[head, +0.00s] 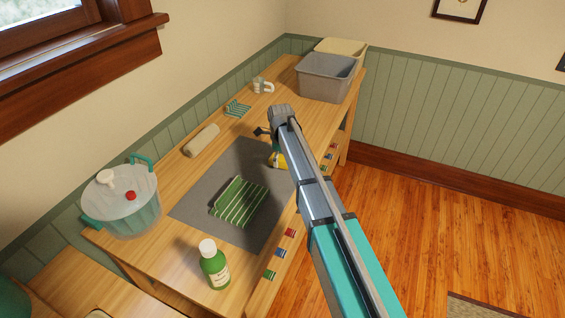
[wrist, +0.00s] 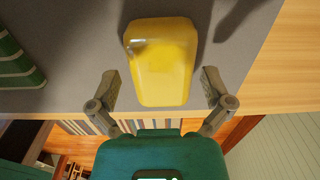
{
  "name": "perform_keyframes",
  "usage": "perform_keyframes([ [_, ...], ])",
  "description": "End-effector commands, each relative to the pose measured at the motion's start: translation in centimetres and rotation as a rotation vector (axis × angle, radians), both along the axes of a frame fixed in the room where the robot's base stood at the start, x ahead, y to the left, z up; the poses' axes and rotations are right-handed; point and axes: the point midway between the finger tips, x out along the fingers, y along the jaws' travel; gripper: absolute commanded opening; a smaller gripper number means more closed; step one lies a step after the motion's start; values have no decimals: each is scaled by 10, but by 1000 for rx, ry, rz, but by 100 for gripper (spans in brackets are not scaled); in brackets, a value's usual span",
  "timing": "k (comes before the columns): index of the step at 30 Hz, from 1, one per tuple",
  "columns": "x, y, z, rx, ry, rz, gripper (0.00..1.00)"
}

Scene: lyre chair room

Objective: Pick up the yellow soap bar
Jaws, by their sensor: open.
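The yellow soap bar (wrist: 163,72) lies on the grey mat (wrist: 85,80) near the table's edge, in the middle of the wrist view. In the head view only a part of the soap bar (head: 280,161) shows, the rest hidden by my arm. My gripper (wrist: 160,88) is open, with one finger on each side of the soap's near end. Gaps show between the fingers and the bar, and nothing is held. In the head view my gripper (head: 267,142) is mostly hidden behind my arm.
A green striped cloth (head: 239,202) lies on the mat beside the soap. A green bottle (head: 214,266) and a clear lidded pot (head: 122,200) stand nearer. A beige roll (head: 202,140), a white mug (head: 262,86) and a grey bin (head: 327,78) stand farther back on the wooden table (head: 180,245).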

Motion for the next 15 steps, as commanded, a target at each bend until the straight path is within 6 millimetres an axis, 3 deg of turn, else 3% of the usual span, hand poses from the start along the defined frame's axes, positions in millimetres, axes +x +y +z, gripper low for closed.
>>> perform_keyframes([
  [5, 0, 0, 0, 0, 0, 0, 98],
  [15, 0, 0, 0, 0, 0, 0, 35],
])
